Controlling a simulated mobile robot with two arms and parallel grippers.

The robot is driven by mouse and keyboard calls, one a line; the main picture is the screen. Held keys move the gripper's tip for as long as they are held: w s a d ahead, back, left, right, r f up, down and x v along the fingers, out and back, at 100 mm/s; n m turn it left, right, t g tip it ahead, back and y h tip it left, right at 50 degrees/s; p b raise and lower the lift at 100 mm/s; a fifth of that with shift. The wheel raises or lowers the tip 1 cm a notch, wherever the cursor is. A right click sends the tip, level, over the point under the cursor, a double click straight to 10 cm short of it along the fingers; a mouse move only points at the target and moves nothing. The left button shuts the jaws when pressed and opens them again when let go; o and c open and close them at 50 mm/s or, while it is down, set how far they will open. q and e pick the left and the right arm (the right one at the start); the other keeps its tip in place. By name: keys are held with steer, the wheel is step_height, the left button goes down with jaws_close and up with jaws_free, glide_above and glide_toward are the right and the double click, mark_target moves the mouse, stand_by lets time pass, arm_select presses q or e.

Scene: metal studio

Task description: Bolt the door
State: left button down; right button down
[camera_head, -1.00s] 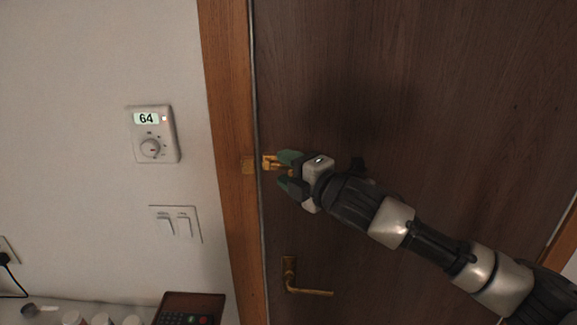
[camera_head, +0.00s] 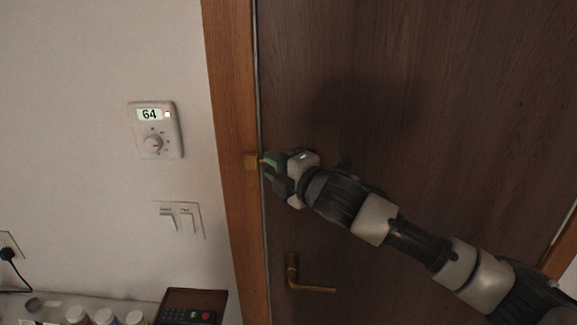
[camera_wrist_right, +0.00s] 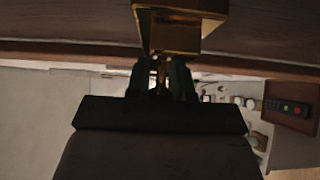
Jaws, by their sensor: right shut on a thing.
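The dark brown wooden door (camera_head: 420,90) fills the right of the head view and looks closed against its lighter wood frame (camera_head: 228,90). A small brass catch (camera_head: 250,161) sits on the frame. My right gripper (camera_head: 268,168) is at the door's left edge, right beside the catch, and shut on the brass bolt (camera_wrist_right: 161,72), whose thin part shows between the dark fingers in the wrist view. A larger brass piece (camera_wrist_right: 175,38) stands just beyond the fingertips there. The gripper hides most of the bolt in the head view. My left gripper is not seen.
A brass door handle (camera_head: 310,287) is below my right arm. A shelf at the lower left holds several jars (camera_head: 104,317) and a brown tray with a remote (camera_head: 188,315).

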steer(key=c, duration=1.4)
jaws_free()
steer(key=o, duration=0.4)
steer(key=shift+a, duration=0.25)
steer(key=shift+s+d+f+b, duration=0.15)
steer(key=shift+s+d+b, duration=0.25)
steer(key=shift+d, duration=0.15)
steer(key=b+v, duration=0.3)
steer(key=v, duration=0.6)
steer(key=shift+s, duration=0.2)
